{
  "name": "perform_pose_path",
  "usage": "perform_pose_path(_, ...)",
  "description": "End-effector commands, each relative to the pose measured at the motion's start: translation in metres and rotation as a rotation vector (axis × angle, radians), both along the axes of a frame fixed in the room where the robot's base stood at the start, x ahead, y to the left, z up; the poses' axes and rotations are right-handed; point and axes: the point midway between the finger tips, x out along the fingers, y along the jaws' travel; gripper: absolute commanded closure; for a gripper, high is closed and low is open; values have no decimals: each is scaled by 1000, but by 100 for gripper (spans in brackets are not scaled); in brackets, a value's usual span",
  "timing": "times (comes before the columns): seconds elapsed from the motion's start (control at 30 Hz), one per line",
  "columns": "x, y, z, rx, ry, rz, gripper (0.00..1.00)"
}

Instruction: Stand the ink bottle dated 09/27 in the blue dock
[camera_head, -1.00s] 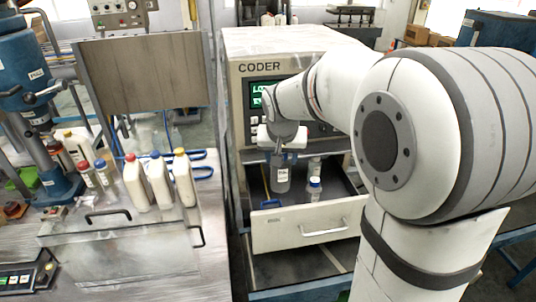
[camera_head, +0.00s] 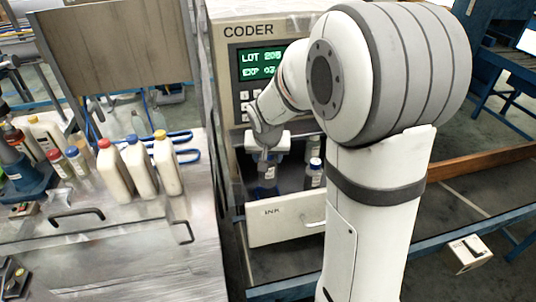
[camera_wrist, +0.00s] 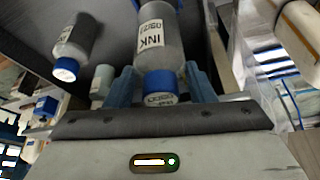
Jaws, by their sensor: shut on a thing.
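My gripper (camera_head: 268,152) is shut on an ink bottle (camera_head: 270,172) by its neck and cap, inside the open drawer of the coder. In the wrist view my gripper (camera_wrist: 160,88) has its blue fingers on both sides of the bottle (camera_wrist: 160,45). The bottle is grey with a blue cap and a white INK label, whose date is small and hard to read. I cannot tell whether the bottle is fully seated.
Several capped bottles stand on the metal bench at left. The coder (camera_head: 226,70) rises behind the drawer.

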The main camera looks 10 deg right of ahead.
Motion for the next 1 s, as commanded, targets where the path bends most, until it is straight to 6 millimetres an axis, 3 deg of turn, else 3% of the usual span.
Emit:
perform_pose_path(0.6, 0, -1, -58, 0, 1, -2, 95)
perform_pose_path(1.0, 0, -1, -67, 0, 0, -3, 95)
